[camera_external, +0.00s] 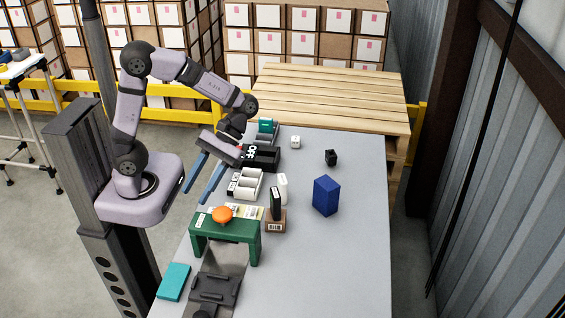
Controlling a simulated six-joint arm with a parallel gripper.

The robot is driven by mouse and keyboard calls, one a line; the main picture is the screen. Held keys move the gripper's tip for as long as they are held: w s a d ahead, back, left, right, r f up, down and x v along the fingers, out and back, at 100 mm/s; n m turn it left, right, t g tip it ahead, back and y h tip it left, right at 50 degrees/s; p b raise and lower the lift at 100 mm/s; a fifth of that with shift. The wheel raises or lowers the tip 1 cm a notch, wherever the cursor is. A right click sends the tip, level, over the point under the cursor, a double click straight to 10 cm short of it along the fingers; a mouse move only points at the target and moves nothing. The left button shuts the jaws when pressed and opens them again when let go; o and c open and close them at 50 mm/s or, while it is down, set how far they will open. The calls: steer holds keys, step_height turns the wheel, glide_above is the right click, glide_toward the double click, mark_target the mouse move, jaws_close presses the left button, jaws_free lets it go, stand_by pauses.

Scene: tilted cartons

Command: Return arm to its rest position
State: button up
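My gripper (203,179) hangs from my arm at the left edge of the table, left of the white cartons. Its two long blue fingers are spread apart with nothing seen between them, so it is open. The fingers point down and to the left. My arm is bent, with its elbow high above the base and its wrist near the black box (264,158) marked "OFF". Whether the fingers touch the table edge cannot be told.
A green stand (240,232) carries an orange object (222,214). White cartons (246,184), a brown box (275,222), a blue box (326,195), a black item (330,157) and a teal box (174,282) are on the table (330,262). The table's right side is mostly clear.

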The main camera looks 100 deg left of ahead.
steer(key=shift+w+a+f+m+t+y+p, duration=0.1)
steer(key=shift+a+f+m+t+y+p, duration=0.3)
steer(key=shift+a+m+t+y+p, duration=1.35)
steer(key=shift+d+f+m+g+y+p, duration=0.1)
steer(key=shift+d+f+m+y+p, duration=0.6)
steer(key=shift+m, duration=2.35)
steer(key=shift+w+a+f+m+t+y+p, duration=0.1)
steer(key=shift+a+m+t+y+p, duration=0.85)
steer(key=shift+m+y+p, duration=1.05)
steer(key=shift+m+h+b, duration=0.25)
steer(key=shift+m+b, duration=0.15)
steer(key=shift+b, duration=0.25)
